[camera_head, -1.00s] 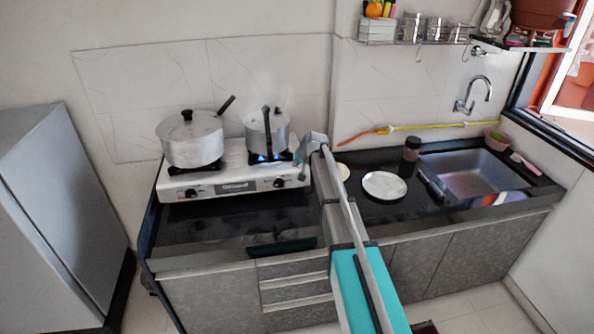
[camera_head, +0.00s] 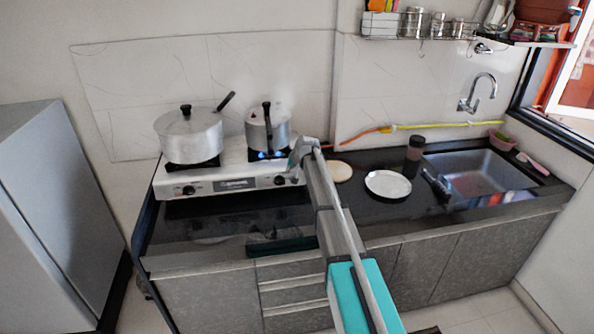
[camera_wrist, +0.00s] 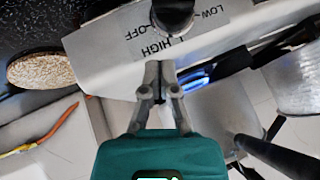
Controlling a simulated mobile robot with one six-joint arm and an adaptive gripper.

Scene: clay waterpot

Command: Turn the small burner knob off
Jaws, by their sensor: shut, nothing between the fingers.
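The white two-burner stove (camera_head: 232,180) stands on the black counter. The small burner's knob (camera_head: 280,180) is on the right of its front panel. In the wrist view the dark round knob (camera_wrist: 172,12) is at the top edge, partly cut off, beside printed OFF, HIGH and LOW marks. Its pointer setting is not clear. A blue flame (camera_head: 268,154) burns under the small pot (camera_head: 267,130). My gripper (camera_head: 293,162) is over the stove's right end. In the wrist view its fingertips (camera_wrist: 158,66) are together and empty, just short of the panel and apart from the knob.
A larger lidded pot (camera_head: 190,138) stands on the left burner, its handle up to the right. An orange-yellow hose (camera_head: 400,127) runs along the wall.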

